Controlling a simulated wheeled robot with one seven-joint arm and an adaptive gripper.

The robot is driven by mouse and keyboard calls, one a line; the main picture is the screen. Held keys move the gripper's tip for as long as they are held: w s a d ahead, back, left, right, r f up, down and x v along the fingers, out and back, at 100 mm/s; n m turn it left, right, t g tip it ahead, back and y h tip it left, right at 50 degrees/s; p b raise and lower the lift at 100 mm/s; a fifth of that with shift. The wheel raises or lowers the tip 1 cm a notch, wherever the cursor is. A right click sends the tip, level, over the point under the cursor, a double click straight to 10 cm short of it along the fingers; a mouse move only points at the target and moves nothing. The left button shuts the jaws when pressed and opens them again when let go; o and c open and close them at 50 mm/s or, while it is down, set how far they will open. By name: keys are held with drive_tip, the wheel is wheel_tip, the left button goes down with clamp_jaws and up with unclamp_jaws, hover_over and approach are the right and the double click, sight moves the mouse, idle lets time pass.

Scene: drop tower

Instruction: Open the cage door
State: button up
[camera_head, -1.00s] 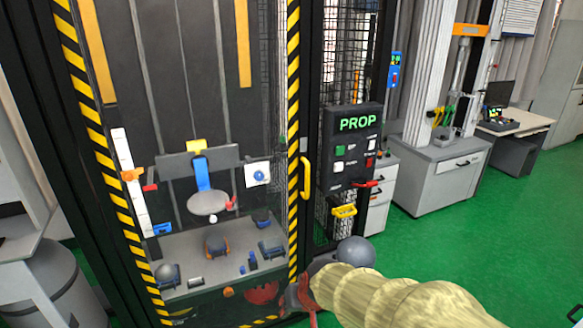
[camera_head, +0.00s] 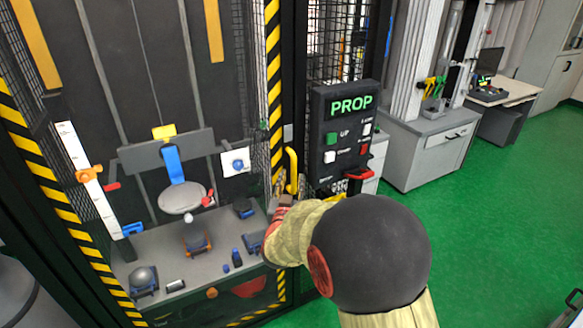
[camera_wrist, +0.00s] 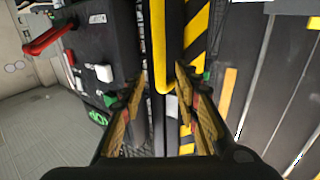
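The cage door (camera_head: 272,90) has a black frame with yellow-and-black striped edges and closes the front of the tower; it looks shut. Its yellow upright bar handle (camera_head: 292,170) is on the door's right edge. My gripper (camera_head: 284,203) is at the handle's lower end, partly hidden by my own arm. In the wrist view my gripper (camera_wrist: 162,76) is open, and the yellow handle (camera_wrist: 160,45) shows between its two fingertips. The fingers do not look closed on it. Whether either finger touches the handle I cannot tell.
The black PROP control panel (camera_head: 343,135) with buttons and a red lever (camera_head: 359,174) is just right of the handle. Inside the cage are a bench with several small items and a round plate (camera_head: 182,197). Green floor (camera_head: 500,220) is open at right.

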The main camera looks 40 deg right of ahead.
sight(294, 170)
drive_tip(key=b+x, duration=0.1)
drive_tip(key=x, duration=0.6)
drive_tip(key=shift+d+f+b, duration=0.1)
drive_tip(key=shift+d+b, duration=0.05)
drive_tip(key=shift+b, duration=0.15)
drive_tip(key=shift+c, duration=0.4)
clamp_jaws()
